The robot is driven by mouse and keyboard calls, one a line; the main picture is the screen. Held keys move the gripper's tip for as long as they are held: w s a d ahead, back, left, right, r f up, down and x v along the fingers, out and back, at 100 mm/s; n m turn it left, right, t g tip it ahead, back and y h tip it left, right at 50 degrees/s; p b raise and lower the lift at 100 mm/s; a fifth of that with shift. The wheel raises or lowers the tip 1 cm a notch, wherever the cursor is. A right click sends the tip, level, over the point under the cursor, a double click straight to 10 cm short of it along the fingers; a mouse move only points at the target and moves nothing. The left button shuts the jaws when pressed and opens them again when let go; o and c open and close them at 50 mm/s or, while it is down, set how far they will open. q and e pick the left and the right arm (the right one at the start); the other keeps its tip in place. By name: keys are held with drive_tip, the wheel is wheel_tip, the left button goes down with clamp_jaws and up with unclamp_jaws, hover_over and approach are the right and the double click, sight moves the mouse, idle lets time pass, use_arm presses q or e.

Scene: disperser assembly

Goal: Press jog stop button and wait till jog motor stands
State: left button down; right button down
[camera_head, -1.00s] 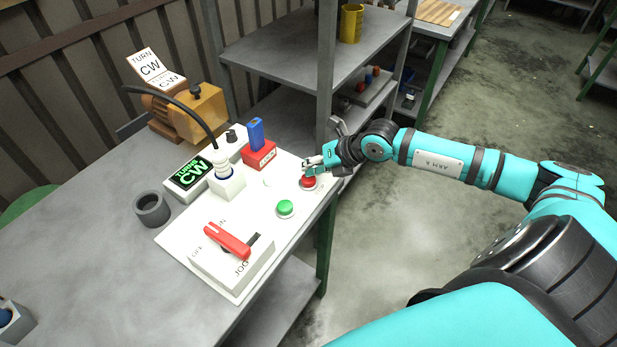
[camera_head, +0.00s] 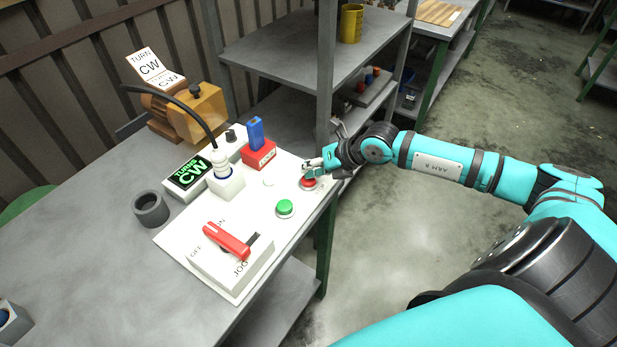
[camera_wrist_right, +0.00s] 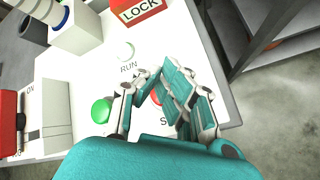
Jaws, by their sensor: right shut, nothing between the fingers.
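The red stop button (camera_head: 309,184) sits at the right edge of the white control panel (camera_head: 285,240). My right gripper (camera_head: 309,169) is shut and empty, its fingertips right over the button; I cannot tell whether they touch it or press it down. In the right wrist view the closed fingers (camera_wrist_right: 167,78) hide most of the red button (camera_wrist_right: 156,97). The brown-orange motor (camera_head: 208,110) stands behind the panel with a "TURN CW" sign (camera_head: 149,66). The display (camera_head: 189,172) reads "TURNS CW" in green. Whether the motor turns is unclear. My left gripper is out of view.
A green button (camera_head: 285,208) and a red-handled JOG switch (camera_head: 228,241) are on the panel near the stop button. A red lock block with a blue top (camera_head: 258,152) and a white socket with a black cable (camera_head: 225,182) stand behind. Grey shelves (camera_head: 280,50) rise beyond.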

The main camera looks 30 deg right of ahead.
drive_tip(key=shift+s+f, duration=0.1)
drive_tip(key=shift+f, duration=0.4)
drive_tip(key=shift+r, duration=0.15)
idle(0.3)
drive_tip(key=shift+r+p, duration=0.75)
drive_tip(key=shift+r, duration=0.5)
drive_tip(key=shift+r, duration=0.1)
wheel_tip(320, 180, up, 5)
drive_tip(key=p, duration=0.3)
idle(0.3)
